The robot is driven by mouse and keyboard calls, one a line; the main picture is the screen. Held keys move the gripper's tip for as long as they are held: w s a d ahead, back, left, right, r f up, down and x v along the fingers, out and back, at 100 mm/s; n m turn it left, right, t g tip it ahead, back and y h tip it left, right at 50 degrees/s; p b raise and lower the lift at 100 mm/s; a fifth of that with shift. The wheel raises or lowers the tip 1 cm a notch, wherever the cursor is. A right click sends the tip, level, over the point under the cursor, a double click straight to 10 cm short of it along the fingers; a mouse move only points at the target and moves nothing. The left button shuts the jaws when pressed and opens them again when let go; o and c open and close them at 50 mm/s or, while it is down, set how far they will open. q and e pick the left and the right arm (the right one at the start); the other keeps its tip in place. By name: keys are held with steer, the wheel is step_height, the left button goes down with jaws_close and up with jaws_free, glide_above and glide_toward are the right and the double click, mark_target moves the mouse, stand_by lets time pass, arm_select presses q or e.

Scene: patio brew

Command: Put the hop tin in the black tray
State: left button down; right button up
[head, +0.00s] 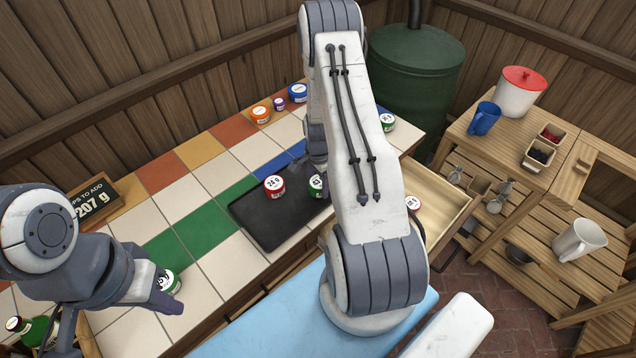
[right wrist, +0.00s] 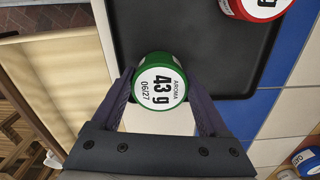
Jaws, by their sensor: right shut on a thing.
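The black tray (head: 262,226) lies on the tiled counter; its bare floor fills much of the right wrist view (right wrist: 215,50). A red-banded tin marked 24 g (head: 274,187) stands in it. My right gripper (right wrist: 160,88) is shut on a green hop tin marked 43 g (right wrist: 160,78), at the tray's near edge in that view. The green tin shows partly behind my right arm in the head view (head: 316,184); whether it touches the tray is unclear. My left gripper (head: 168,298) is beside another green tin (head: 168,278) at the counter's front; its jaw opening is unclear.
Orange (head: 260,114), purple (head: 279,104) and blue (head: 298,93) tins stand along the counter's back. A green tin (head: 388,121) stands at the right end. An open wooden drawer (head: 437,190) holds a red tin (head: 413,203). A sign (head: 92,203) reads 207 g.

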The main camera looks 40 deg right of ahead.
steer(key=shift+f, duration=0.5)
steer(key=shift+f, duration=0.1)
steer(key=o, duration=1.3)
steer(key=shift+c, duration=0.2)
